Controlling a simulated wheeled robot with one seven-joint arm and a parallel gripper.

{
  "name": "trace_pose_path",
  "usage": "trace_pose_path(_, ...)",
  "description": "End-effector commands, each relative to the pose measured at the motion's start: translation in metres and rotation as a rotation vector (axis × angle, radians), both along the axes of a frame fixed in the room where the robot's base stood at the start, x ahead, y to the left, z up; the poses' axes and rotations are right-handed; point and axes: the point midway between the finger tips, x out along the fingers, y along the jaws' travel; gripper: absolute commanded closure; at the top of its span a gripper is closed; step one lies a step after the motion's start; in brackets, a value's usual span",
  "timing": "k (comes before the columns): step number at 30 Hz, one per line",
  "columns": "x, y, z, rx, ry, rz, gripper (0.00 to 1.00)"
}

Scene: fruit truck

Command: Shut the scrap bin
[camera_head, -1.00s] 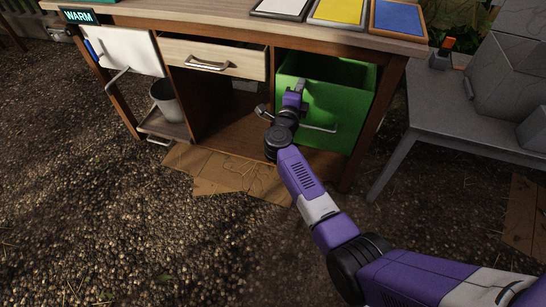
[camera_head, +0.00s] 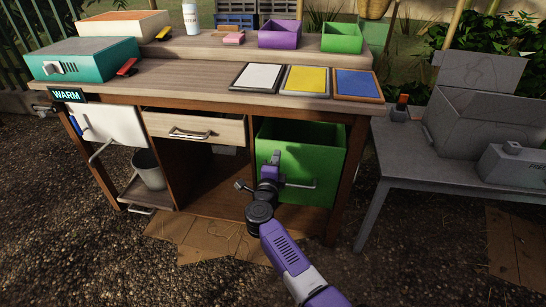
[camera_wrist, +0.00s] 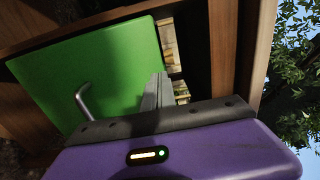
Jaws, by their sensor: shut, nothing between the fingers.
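The green scrap bin (camera_head: 322,172) is in the right bay under the workbench (camera_head: 190,75). Its inside shows above the front panel, so it stands at least partly open. A grey bar handle (camera_head: 300,185) crosses its front. My gripper (camera_head: 275,160) is at the left part of the bin front, just above the handle, and hides some of the panel. In the wrist view, my gripper's fingers (camera_wrist: 157,92) are together and empty beside the green panel (camera_wrist: 95,65), with the handle (camera_wrist: 84,103) to their left. I cannot tell whether they touch the panel.
A wooden drawer (camera_head: 195,128) is left of the bin, and a white door (camera_head: 108,125) with a handle is farther left. A grey side table (camera_head: 440,160) stands to the right. Coloured panels (camera_head: 305,80) lie on the benchtop. Cardboard (camera_head: 205,237) lies on the ground.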

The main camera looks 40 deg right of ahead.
Motion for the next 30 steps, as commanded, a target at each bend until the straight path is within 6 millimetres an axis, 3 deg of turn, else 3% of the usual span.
trace_pose_path(15, -0.047, 0.064, 0.001, -0.002, 0.002, 0.005, 1.0)
trace_pose_path(22, -0.057, 0.075, 0.0, -0.001, 0.0, 0.002, 1.0)
trace_pose_path(30, -0.053, 0.079, 0.001, -0.012, 0.004, 0.022, 1.0)
